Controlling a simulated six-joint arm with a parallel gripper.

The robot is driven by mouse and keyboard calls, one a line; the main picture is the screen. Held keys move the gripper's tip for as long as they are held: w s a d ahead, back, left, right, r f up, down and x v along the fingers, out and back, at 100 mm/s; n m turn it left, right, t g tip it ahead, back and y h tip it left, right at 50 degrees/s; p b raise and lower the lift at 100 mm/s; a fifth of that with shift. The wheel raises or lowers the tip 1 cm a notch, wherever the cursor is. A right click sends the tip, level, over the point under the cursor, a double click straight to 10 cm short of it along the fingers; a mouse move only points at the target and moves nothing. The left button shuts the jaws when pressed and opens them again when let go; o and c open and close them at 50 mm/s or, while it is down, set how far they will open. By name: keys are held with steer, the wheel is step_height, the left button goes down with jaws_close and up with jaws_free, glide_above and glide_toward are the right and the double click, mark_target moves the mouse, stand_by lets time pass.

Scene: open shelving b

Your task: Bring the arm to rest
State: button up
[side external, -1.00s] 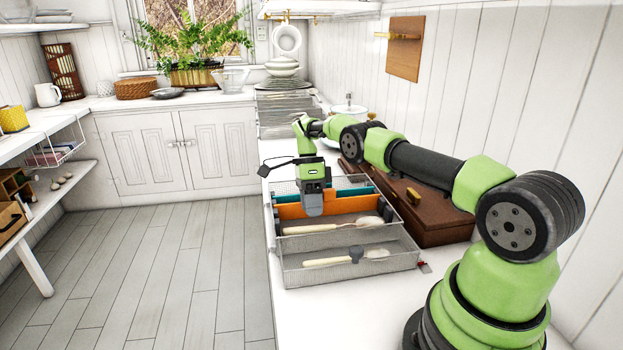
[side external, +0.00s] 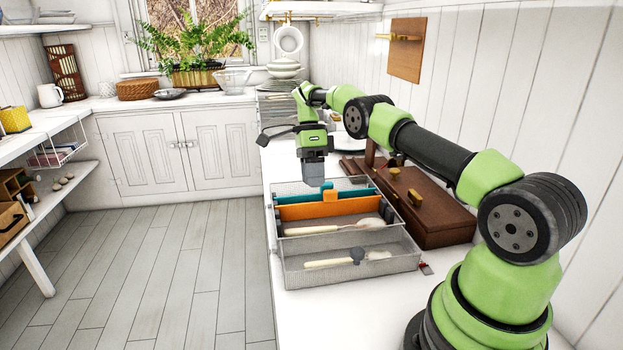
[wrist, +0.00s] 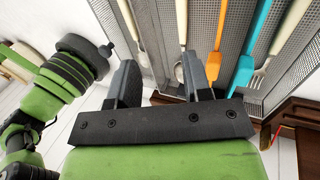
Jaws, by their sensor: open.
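My gripper (side external: 314,184) is above the far part of the wire mesh tray (side external: 352,281), pointing down. In the wrist view its two fingers (wrist: 160,80) stand apart with nothing between them. In the wrist view the orange spatula (wrist: 224,25) and teal utensil (wrist: 250,48) lie side by side beyond the right finger.
A dark brown wooden box (side external: 428,213) stands right of the tray, close against the arm's side. White dishes (side external: 284,70) are stacked on a rack behind. The white counter's left edge runs beside the tray, with open floor (side external: 170,270) beyond it.

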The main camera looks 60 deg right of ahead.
steer(key=s+a+r+n+t+h, duration=0.1)
steer(key=a+r+n, duration=0.25)
steer(key=r, duration=0.25)
steer(key=s+a+r+n+t, duration=0.2)
steer(key=a+r+n, duration=0.15)
steer(key=r, duration=0.25)
steer(key=s+a+r+n+t+h, duration=0.1)
steer(key=a+r+n, duration=0.25)
steer(key=r, duration=0.25)
steer(key=s+a+n+t, duration=0.3)
steer(key=s+n, duration=0.3)
steer(key=s, duration=0.3)
steer(key=s+a+n+t, duration=0.3)
steer(key=s+a+n, duration=0.2)
steer(key=s, duration=0.4)
steer(key=shift+a+r+n+y, duration=0.15)
steer(key=shift+r+n+y, duration=0.25)
steer(key=shift+n, duration=0.35)
steer(key=shift+s, duration=0.1)
